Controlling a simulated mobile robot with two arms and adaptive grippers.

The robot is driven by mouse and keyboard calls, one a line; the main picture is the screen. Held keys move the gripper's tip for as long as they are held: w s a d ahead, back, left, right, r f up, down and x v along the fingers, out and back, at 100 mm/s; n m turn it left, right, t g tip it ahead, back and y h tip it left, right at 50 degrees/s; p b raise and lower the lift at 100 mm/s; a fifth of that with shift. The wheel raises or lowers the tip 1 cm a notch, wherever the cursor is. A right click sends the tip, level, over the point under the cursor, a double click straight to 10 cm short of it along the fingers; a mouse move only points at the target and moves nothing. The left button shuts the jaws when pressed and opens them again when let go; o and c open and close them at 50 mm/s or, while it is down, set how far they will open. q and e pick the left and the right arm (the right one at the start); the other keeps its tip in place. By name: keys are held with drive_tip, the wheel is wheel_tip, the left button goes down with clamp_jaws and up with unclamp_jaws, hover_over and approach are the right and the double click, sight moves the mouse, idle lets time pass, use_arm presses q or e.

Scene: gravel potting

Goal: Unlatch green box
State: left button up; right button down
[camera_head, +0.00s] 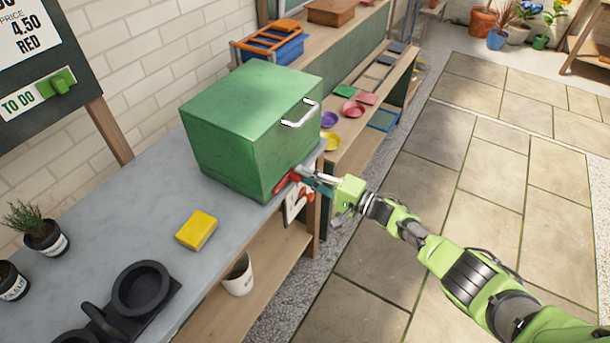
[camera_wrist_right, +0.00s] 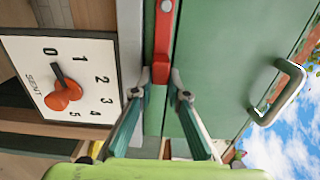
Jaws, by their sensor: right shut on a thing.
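The green box (camera_head: 235,125) stands at the right end of the grey table, its lid down, with a metal handle (camera_head: 300,114). The handle also shows in the right wrist view (camera_wrist_right: 278,92). A red latch (camera_wrist_right: 162,42) runs along the box face near the table edge; its end lies between the fingertips. My right gripper (camera_head: 309,178) is at the box's lower front edge, shut on the red latch. Its two fingers (camera_wrist_right: 163,82) show on either side of the latch end in the wrist view. My left gripper is not in view.
A white dial plate (camera_wrist_right: 95,50) with a red knob (camera_wrist_right: 62,96) sits close beside the right fingers, below the table edge. A yellow sponge (camera_head: 196,230) and potted plants stand on the table (camera_head: 130,210). The paved floor (camera_head: 460,170) on the right is open.

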drive_tip(key=shift+f, duration=0.2)
idle(0.3)
drive_tip(key=c, duration=2)
unclamp_jaws()
drive_tip(key=shift+o, duration=0.2)
drive_tip(key=v, duration=1.2)
